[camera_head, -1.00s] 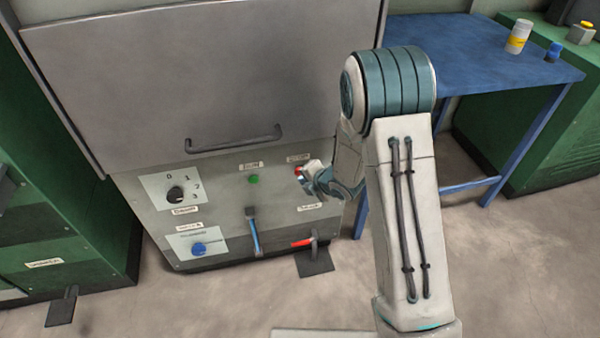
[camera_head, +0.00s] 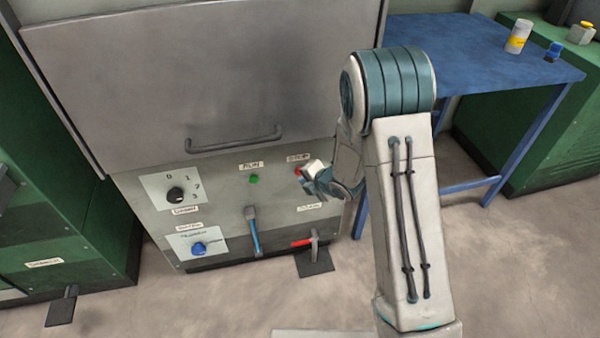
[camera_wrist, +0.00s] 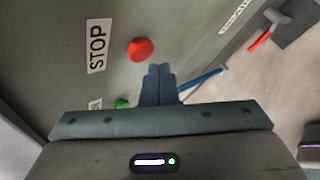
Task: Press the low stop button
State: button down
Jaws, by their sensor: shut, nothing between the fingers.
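The red stop button (camera_wrist: 141,49) sits on the grey machine panel in the wrist view, beside a white label reading STOP (camera_wrist: 98,46). In the head view the red button (camera_head: 297,171) shows only in part, next to my gripper. My gripper (camera_wrist: 160,68) is shut and empty. In the wrist view its fingertips appear just below and to the right of the red button. I cannot tell whether they touch the panel. In the head view my gripper (camera_head: 308,178) is at the panel's upper right, partly hidden by my arm.
A green button (camera_head: 254,179), a black dial (camera_head: 176,194), a blue knob (camera_head: 199,248), a blue-handled lever (camera_head: 254,234) and a red-handled lever (camera_head: 303,243) are on the same panel. A hood with a handle (camera_head: 234,141) hangs above. A blue table (camera_head: 470,60) stands at the right.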

jog(key=shift+w, duration=0.15)
dwell(0.6)
jog(key=shift+w+a, duration=0.1)
jog(key=shift+w, duration=0.2)
jog(key=shift+w+a, duration=0.15)
jog(key=shift+w, duration=0.35)
dwell(1.0)
jog(key=shift+s+b, duration=0.1)
jog(key=shift+b, duration=0.25)
jog(key=shift+s+d+b, duration=0.25)
jog(key=shift+s+b, duration=0.2)
jog(key=shift+s, duration=0.35)
jog(key=shift+s, duration=0.1)
jog(key=shift+s+d+b, duration=0.25)
jog(key=shift+s+b, duration=0.2)
jog(key=shift+s, duration=0.3)
jog(key=shift+s+d+b, duration=0.2)
jog(key=shift+s+b, duration=0.2)
jog(key=shift+s, duration=0.4)
jog(key=shift+s+d+b, duration=0.25)
jog(key=shift+s+b, duration=0.2)
jog(key=shift+s, duration=0.3)
